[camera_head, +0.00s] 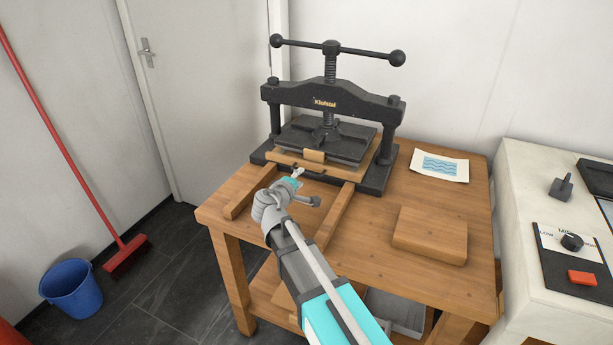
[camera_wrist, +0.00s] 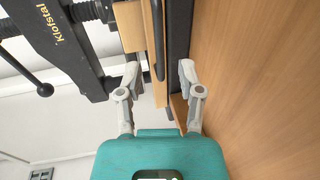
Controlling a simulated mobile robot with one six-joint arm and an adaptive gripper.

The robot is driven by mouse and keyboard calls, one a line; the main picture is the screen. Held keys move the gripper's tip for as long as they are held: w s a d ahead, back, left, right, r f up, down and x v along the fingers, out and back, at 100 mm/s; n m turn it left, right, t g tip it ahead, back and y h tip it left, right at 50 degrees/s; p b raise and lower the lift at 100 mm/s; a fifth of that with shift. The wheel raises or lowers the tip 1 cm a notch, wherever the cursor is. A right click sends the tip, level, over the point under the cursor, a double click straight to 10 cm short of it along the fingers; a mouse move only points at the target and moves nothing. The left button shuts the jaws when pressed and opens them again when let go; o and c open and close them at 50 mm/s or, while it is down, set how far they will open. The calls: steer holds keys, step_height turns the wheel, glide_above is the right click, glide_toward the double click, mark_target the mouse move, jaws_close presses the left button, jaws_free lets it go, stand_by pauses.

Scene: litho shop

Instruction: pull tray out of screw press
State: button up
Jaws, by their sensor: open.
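The black screw press (camera_head: 332,102) stands on the wooden table, its platen down over a wooden tray (camera_head: 283,159). The tray's front edge shows below the platen, with a small pale wood block on it. In the wrist view, turned on its side, the tray (camera_wrist: 147,70) lies ahead of my fingers, with a dark bar handle (camera_wrist: 158,40) along its front. My gripper (camera_head: 297,174) is in front of the tray; it is open in the wrist view (camera_wrist: 158,78), the handle lying between the finger lines. I cannot tell whether either finger touches it.
Two wooden rails (camera_head: 335,215) run forward from the press on the table (camera_head: 375,240), either side of my gripper. A wooden block (camera_head: 430,235) and a blue-wave print (camera_head: 440,165) lie to the right. A white control bench (camera_head: 530,200) stands farther right.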

mark_target(305, 172)
steer(key=shift+b+x, duration=0.4)
steer(key=shift+x, duration=2.05)
jaws_close()
